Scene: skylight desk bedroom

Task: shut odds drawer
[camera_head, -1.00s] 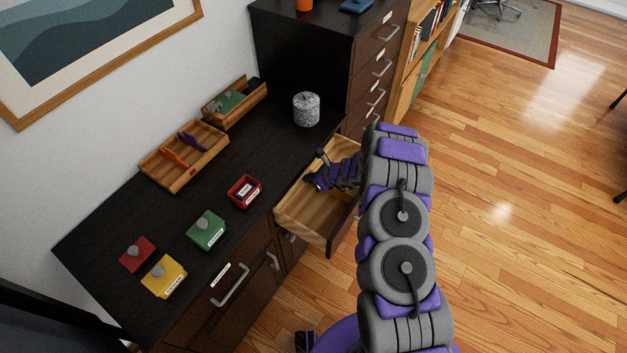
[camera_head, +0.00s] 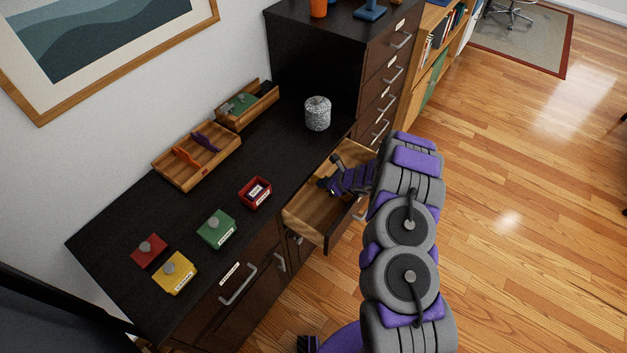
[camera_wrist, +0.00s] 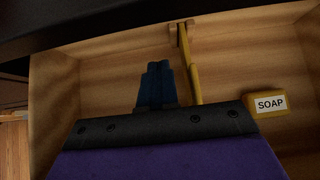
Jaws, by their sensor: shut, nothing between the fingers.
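One wooden drawer (camera_head: 305,220) of the dark desk is pulled out, its pale interior showing. No label on it is readable, so I cannot tell from print that it is the odds drawer. My gripper (camera_head: 325,185) is over or in this open drawer, reaching in from the right, and my arm hides part of its front. In the wrist view my gripper's dark blue fingers (camera_wrist: 156,84) are together and empty, in front of the drawer's wooden inside (camera_wrist: 95,75). A soap box (camera_wrist: 266,104) and a thin yellow-brown stick-like thing (camera_wrist: 189,60) lie in there.
On the desktop (camera_head: 150,225) stand a red box (camera_head: 255,192), a green box (camera_head: 216,229), a yellow box (camera_head: 174,272), a speckled jar (camera_head: 317,113) and a wooden tray (camera_head: 165,178). A taller drawer unit (camera_head: 315,55) stands behind. The floor (camera_head: 520,220) at right is clear.

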